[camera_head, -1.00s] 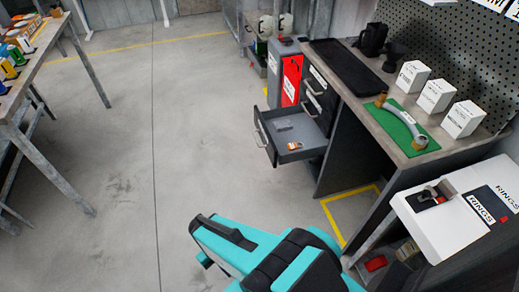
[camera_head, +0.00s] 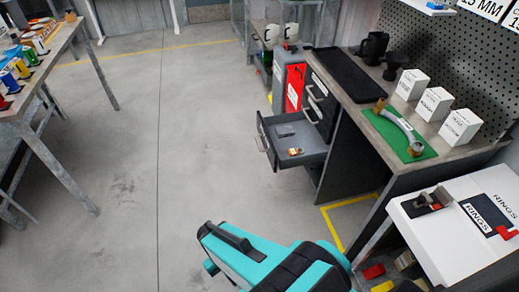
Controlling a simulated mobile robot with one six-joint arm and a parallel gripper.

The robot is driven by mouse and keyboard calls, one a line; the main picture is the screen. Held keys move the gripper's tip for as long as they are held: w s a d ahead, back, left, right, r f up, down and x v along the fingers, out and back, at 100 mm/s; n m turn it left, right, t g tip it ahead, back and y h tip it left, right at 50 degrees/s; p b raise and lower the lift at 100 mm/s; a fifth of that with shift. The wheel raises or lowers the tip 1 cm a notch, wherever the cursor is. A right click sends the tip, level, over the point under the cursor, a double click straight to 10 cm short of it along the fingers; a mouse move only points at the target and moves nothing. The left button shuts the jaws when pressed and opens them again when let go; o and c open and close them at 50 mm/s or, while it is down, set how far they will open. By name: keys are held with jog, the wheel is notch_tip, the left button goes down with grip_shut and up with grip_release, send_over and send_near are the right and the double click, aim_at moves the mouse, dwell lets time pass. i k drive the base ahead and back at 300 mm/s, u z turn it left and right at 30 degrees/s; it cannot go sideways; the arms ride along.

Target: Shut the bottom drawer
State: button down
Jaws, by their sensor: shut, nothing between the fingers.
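The bottom drawer (camera_head: 314,157) of the grey workbench cabinet is pulled well out into the aisle. It is a dark grey open tray with a bar handle (camera_head: 262,143) on its front. A small grey item (camera_head: 285,131) and a small orange and white item (camera_head: 295,152) lie inside. The drawers above it (camera_head: 322,95) look shut, with pale handles. My teal and black arm (camera_head: 265,258) shows at the bottom centre, on the near side of the drawer and apart from it. My gripper itself is not visible in this view.
A red-fronted grey cabinet (camera_head: 290,85) stands just beyond the drawer. The bench top holds white boxes (camera_head: 434,104) and a green mat (camera_head: 412,152). A white RINGS case (camera_head: 470,235) is at right. A table (camera_head: 40,62) stands at left. The floor between is clear.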

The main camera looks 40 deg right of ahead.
aim_at(307, 136)
jog(key=u, duration=0.95)
jog(key=i, duration=0.4)
jog(key=z, duration=0.1)
jog(key=k, duration=0.5)
jog(key=z, duration=0.15)
jog(key=i, duration=0.55)
jog(key=u, duration=0.1)
